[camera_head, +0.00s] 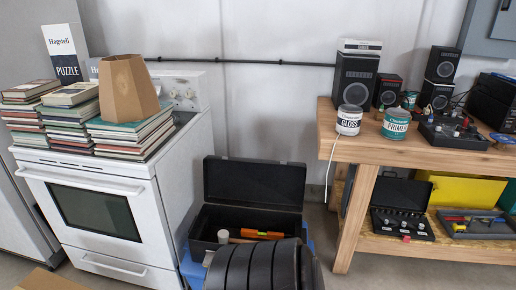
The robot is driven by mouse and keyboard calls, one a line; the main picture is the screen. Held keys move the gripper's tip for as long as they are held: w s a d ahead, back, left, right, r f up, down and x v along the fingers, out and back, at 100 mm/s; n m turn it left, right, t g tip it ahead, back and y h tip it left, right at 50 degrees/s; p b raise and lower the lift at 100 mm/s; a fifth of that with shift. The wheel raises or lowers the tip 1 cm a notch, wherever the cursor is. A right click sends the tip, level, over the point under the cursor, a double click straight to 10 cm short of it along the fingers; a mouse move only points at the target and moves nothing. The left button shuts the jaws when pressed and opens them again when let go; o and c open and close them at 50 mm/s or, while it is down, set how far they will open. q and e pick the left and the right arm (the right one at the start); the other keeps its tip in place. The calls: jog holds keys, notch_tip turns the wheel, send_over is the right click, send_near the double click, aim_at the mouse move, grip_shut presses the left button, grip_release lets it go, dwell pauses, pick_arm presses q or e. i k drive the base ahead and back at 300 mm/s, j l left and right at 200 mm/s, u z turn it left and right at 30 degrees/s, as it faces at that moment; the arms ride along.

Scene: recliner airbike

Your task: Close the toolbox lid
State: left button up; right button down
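The black toolbox stands in the middle of the view, between the white stove and the wooden workbench. Its lid (254,184) is open and stands up at the back, showing its hollow inside. The toolbox body (207,219) faces up and holds an orange tool (258,234), a light wooden handle and a pale round-ended item. Its front right part is hidden behind a black ribbed object. Neither of my grippers is in view.
The black ribbed object (262,268) stands close in front of the toolbox. Something blue (191,270) shows beneath the box. The stove (97,209) carries book stacks at left. The workbench (357,205) at right holds paint cans, speakers and tool trays.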

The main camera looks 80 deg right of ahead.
aim_at(260, 184)
jog(key=k+l, duration=0.15)
jog(key=l, duration=0.25)
jog(key=k+l, duration=0.1)
jog(key=l, duration=0.25)
jog(key=k+l, duration=0.15)
jog(key=l, duration=0.25)
jog(key=k+l, duration=0.15)
jog(key=l, duration=0.25)
jog(key=k+l, duration=0.15)
jog(key=l, duration=0.2)
jog(key=k+l, duration=0.1)
jog(key=l, duration=0.3)
jog(key=k+l+u, duration=0.1)
jog(key=l, duration=0.3)
jog(key=k+l, duration=0.2)
jog(key=l, duration=0.15)
